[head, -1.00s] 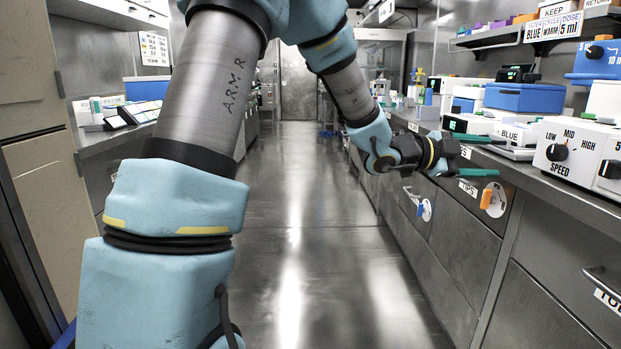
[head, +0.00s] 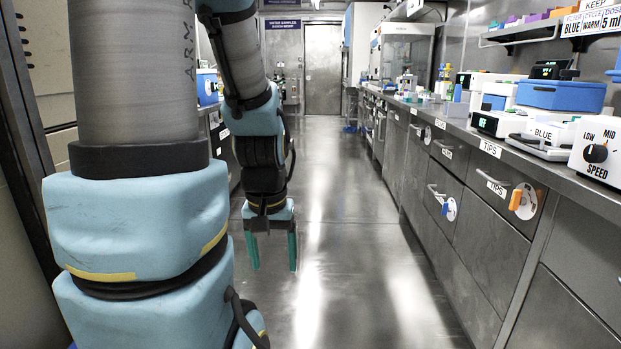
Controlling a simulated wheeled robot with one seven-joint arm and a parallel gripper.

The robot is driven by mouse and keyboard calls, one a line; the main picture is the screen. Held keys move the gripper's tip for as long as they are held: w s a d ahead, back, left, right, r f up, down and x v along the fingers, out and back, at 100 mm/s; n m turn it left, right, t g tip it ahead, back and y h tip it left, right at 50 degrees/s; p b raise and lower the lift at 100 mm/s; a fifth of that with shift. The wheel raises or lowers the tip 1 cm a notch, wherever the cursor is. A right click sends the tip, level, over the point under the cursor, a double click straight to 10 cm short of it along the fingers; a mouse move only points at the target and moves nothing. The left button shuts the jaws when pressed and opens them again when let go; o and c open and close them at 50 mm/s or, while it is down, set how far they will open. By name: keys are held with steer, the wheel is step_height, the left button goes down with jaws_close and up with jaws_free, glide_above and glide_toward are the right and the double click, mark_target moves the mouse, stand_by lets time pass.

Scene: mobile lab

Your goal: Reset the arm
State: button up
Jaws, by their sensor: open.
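My arm (head: 235,55) is folded, with its forearm hanging down in the left half of the head view. My gripper (head: 272,252) points down at the end of it, over the open aisle floor. Its two green fingers are apart with nothing between them. It is clear of both counters and touches nothing that I can see. My large upper arm link covers much of the left side of the view.
The right counter (head: 455,128) carries a blue-lidded device (head: 562,95), a white speed-dial box (head: 598,150) and other instruments. The aisle floor (head: 340,240) is clear to the far door (head: 322,70).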

step_height(320, 180, up, 27)
steer(key=p, duration=2.6)
steer(key=shift+w, duration=0.3)
